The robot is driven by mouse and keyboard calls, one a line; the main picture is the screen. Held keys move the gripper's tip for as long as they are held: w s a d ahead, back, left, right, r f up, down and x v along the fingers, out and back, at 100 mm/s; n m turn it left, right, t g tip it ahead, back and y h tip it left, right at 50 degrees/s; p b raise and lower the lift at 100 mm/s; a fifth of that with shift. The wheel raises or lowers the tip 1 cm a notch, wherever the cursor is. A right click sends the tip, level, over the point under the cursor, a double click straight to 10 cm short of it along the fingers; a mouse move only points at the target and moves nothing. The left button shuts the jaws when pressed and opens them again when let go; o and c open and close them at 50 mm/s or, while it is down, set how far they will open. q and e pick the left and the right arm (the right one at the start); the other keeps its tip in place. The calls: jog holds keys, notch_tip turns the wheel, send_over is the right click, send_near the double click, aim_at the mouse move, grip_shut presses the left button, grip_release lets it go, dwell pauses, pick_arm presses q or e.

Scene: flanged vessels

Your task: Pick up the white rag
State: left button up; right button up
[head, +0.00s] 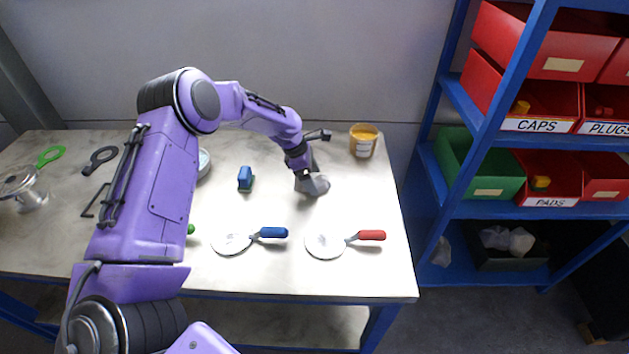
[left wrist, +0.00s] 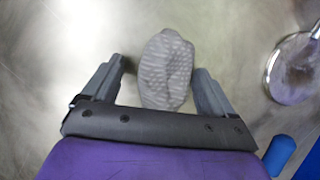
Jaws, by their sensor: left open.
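The white rag (left wrist: 167,70) looks like a pale grey-white crumpled cloth on the worktable. In the left wrist view it lies between the two fingers of my left gripper (left wrist: 158,85), with a gap on the left side and the right finger close beside it. In the head view the rag (head: 318,186) shows at the tip of my left gripper (head: 307,176), partly hidden by it. The left gripper is open around the rag. Whether a finger touches it, I cannot tell. My right gripper is in neither view.
On the worktable (head: 375,270) are a blue-handled round tool (head: 232,243), a red-handled one (head: 325,243), a blue brush-like item (head: 245,178) and an orange-filled jar (head: 363,140). Blue shelving (head: 455,210) with labelled red and green bins stands right. The table's right front area is clear.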

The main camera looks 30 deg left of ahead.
aim_at(316, 179)
pick_arm(q)
jog(key=shift+s+r, duration=0.35)
jog(key=shift+s, duration=0.2)
jog(key=c, duration=1.1)
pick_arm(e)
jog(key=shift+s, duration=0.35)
pick_arm(q)
jog(key=shift+c, duration=0.2)
jog(key=shift+r, duration=0.15)
notch_tip(316, 179, up, 3)
jog(key=shift+a+r+b, duration=0.1)
jog(key=shift+b, duration=0.65)
jog(key=s+r+b, duration=0.1)
jog(key=s+r, duration=0.8)
jog(key=s, duration=0.4)
jog(key=shift+s+r+b, duration=0.2)
jog(key=shift+s+b, duration=0.15)
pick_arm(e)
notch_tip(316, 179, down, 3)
